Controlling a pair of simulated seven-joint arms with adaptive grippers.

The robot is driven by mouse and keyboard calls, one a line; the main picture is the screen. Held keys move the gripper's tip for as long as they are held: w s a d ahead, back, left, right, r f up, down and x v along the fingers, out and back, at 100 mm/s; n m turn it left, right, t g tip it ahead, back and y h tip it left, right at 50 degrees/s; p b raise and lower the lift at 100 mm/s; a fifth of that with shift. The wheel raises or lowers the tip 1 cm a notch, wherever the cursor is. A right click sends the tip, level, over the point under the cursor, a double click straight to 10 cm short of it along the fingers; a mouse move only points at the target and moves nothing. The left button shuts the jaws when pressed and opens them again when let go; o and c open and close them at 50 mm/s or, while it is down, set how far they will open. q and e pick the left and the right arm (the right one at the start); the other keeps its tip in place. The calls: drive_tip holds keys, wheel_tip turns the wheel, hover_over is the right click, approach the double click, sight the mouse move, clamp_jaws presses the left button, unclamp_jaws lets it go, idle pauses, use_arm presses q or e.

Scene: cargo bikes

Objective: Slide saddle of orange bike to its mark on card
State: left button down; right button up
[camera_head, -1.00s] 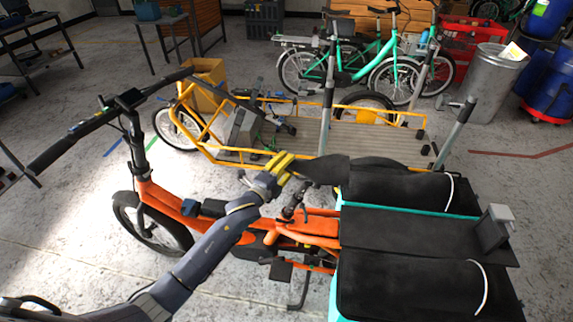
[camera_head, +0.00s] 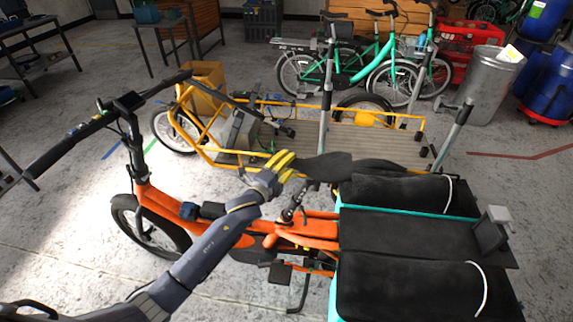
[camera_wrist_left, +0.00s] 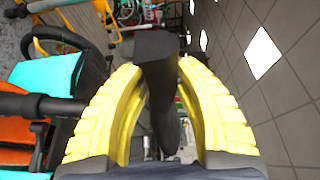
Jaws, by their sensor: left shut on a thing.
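The orange bike (camera_head: 315,229) stands in front of me, its handlebar at the left and its black cargo bags at the right. Its black saddle (camera_head: 335,166) sits above the frame, just in front of the bags. My left gripper (camera_head: 284,165), with yellow fingers, is shut on the narrow front end of the saddle. In the left wrist view the dark saddle (camera_wrist_left: 155,52) passes between the two yellow fingers. The seat post is partly hidden behind my gripper and the bags. I cannot make out the card or its mark. My right gripper is not in view.
A yellow cargo bike (camera_head: 205,140) with a slatted deck stands close behind the orange bike. Black bags (camera_head: 420,235) crowd the right side. Green bikes (camera_head: 375,60), a metal bin (camera_head: 490,85) and blue barrels (camera_head: 550,85) stand farther back. Floor is clear at the lower left.

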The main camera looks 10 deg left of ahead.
use_arm(q)
drive_tip(key=c, duration=1.2)
unclamp_jaws()
drive_tip(key=shift+w+d+r, duration=0.1)
drive_tip(key=shift+r, duration=0.15)
drive_tip(key=shift+c, duration=0.2)
drive_tip(key=o, duration=0.4)
drive_tip(key=shift+f, duration=0.15)
drive_tip(key=shift+c, duration=0.2)
drive_tip(key=v, duration=1.2)
